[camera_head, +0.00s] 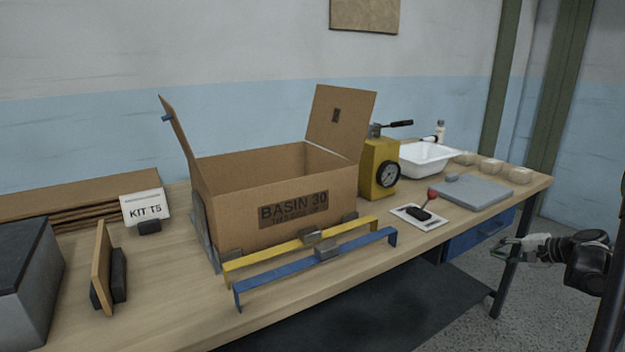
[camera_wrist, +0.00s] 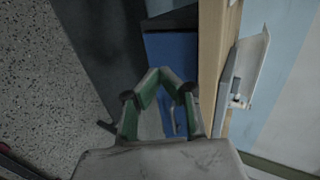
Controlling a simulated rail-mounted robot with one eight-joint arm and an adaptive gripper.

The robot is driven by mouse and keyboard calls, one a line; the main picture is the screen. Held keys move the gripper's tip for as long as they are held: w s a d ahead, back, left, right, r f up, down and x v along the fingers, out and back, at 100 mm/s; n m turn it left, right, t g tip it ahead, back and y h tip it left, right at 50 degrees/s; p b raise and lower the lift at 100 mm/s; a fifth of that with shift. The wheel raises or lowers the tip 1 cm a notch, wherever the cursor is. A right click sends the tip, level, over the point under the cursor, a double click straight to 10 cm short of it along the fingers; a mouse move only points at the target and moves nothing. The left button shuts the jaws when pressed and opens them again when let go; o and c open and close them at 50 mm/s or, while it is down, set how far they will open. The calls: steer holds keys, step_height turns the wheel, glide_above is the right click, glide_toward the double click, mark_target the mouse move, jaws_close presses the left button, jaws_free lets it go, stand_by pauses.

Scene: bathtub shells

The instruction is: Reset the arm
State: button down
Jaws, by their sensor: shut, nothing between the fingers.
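My gripper (camera_head: 507,248) is at the right in the head view, off the front edge of the workbench, near the blue drawer (camera_head: 478,236). In the wrist view my gripper (camera_wrist: 165,72) shows green fingers with the tips together and nothing between them. The blue drawer front (camera_wrist: 168,55) lies beyond the fingers. My gripper looks apart from the bench and from everything on it.
An open cardboard box (camera_head: 240,225) stands mid-bench behind yellow (camera_head: 270,256) and blue (camera_head: 285,277) bars. A yellow gauge device (camera_head: 376,160), white basin (camera_head: 430,158) and grey plate (camera_head: 472,192) are to its right. Floor (camera_head: 560,310) shows below my gripper.

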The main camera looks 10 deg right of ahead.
steer(key=s+a+r+n+g+h+p, duration=0.1)
steer(key=s+a+r+n, duration=0.1)
steer(key=a+r, duration=0.5)
steer(key=s+a+r+n+g+p, duration=0.1)
steer(key=s+a+r+p, duration=0.15)
steer(key=a, duration=0.85)
steer(key=s+a+r+n+g+h+p, duration=0.1)
steer(key=s+a+r+n, duration=0.1)
steer(key=a+r, duration=0.55)
steer(key=s+a+r+n+h+p, duration=0.1)
steer(key=s+a+n, duration=0.3)
steer(key=s+a, duration=0.5)
steer(key=s+a+n+h+p, duration=0.1)
steer(key=s+a+n+p, duration=0.3)
steer(key=s+a, duration=0.5)
steer(key=shift+s+r+g+h, duration=0.4)
steer(key=shift+s, duration=2.45)
steer(key=shift+a, duration=0.1)
